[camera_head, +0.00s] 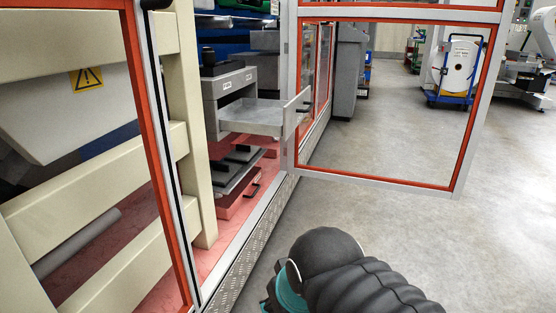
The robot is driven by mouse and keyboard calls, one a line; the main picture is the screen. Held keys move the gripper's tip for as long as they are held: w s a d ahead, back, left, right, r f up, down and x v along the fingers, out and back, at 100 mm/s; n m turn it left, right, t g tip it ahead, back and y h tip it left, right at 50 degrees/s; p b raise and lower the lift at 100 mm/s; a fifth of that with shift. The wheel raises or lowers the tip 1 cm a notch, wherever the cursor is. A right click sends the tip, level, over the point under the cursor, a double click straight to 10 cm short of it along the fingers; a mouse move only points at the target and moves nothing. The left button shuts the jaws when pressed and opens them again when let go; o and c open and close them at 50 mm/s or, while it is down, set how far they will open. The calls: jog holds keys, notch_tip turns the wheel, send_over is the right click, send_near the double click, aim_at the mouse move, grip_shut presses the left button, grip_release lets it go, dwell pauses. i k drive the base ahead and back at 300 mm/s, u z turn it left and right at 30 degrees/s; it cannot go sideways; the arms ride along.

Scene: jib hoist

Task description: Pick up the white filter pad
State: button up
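I cannot make out a white filter pad in this view. A pale grey drawer (255,117) is pulled out of a grey cabinet (228,84) inside the enclosure, and I can see no pad in it. My dark ribbed arm with a teal joint is at the bottom centre, outside the enclosure and apart from the drawer. My gripper is not in the frame, so its state is hidden.
An orange-edged framed door (380,182) stands open at the right of the enclosure opening. Beige machine beams (95,195) fill the left. Dark flat trays (235,172) lie below the drawer. Grey floor (400,235) is clear on the right; a blue cart (450,98) stands far back.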

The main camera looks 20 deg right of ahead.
aim_at(242, 154)
jog(key=z, duration=0.25)
jog(key=k, duration=0.7)
jog(key=z, duration=1.3)
jog(key=i, duration=2)
jog(key=u, duration=1.15)
jog(key=i, duration=0.35)
jog(key=u, duration=0.3)
